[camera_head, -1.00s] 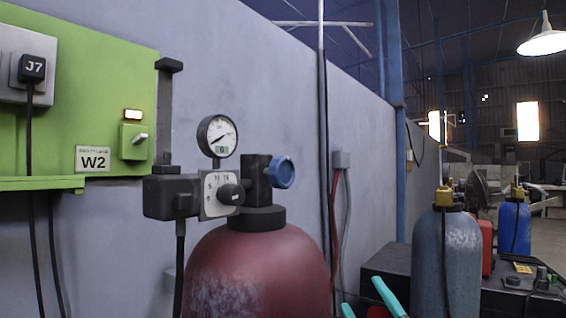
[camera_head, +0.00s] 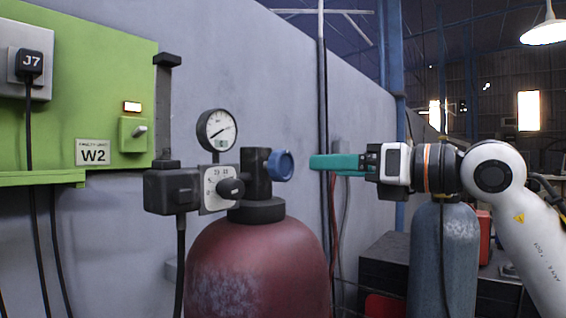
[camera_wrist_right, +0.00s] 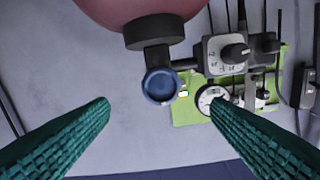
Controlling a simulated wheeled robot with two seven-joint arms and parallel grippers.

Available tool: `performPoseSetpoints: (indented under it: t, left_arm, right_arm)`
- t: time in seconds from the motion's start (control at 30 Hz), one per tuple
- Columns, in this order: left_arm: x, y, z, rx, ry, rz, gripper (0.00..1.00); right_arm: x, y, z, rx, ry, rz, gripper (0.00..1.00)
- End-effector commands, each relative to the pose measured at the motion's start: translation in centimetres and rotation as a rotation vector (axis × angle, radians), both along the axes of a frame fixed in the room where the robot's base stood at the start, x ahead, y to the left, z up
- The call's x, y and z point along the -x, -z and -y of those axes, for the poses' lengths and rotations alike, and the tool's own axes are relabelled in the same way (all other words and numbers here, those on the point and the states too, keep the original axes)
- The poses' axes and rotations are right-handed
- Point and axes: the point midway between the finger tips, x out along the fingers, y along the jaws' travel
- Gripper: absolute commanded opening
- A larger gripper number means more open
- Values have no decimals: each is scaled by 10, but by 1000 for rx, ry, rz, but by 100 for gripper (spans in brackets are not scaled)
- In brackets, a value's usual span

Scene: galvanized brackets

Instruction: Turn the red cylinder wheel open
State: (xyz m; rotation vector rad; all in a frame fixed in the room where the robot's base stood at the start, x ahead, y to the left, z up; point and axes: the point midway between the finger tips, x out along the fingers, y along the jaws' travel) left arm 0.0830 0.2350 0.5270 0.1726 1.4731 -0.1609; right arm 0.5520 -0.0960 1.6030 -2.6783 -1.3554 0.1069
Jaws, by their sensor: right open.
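A dark red gas cylinder (camera_head: 258,268) stands in front of the grey wall, with a black valve block on top. A blue round handwheel (camera_head: 282,165) sits on the right side of that valve; it also shows in the right wrist view (camera_wrist_right: 160,85). A round gauge (camera_head: 217,130) and a dial box with a black knob (camera_head: 230,190) are left of the valve. My right gripper (camera_head: 312,162) has teal fingers and points left at the wheel, a short gap from it. In the right wrist view the open fingers (camera_wrist_right: 160,118) lie either side below the wheel, empty. My left gripper is out of view.
A green panel (camera_head: 100,110) marked W2 is on the wall at left. A grey cylinder (camera_head: 445,258) and a dark bench (camera_head: 385,262) stand at right behind my right arm. Cables run down the wall.

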Motion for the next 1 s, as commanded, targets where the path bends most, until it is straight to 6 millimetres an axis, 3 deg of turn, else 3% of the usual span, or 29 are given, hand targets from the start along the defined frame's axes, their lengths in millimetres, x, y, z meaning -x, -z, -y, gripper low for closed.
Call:
performPoseSetpoints:
  t: [0.3, 0.5, 0.97, 1.0]
  left_arm:
    - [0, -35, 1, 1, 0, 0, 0]
    - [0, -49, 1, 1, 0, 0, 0]
    - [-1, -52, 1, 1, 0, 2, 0]
    - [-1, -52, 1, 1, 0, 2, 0]
  right_arm:
    - [-36, -5, -53, -3, -8, -3, 72]
    - [-55, -3, -77, -2, -6, -3, 72]
    - [-62, 0, -87, -3, -6, 0, 72]
    - [-62, 0, -87, -3, -6, 0, 66]
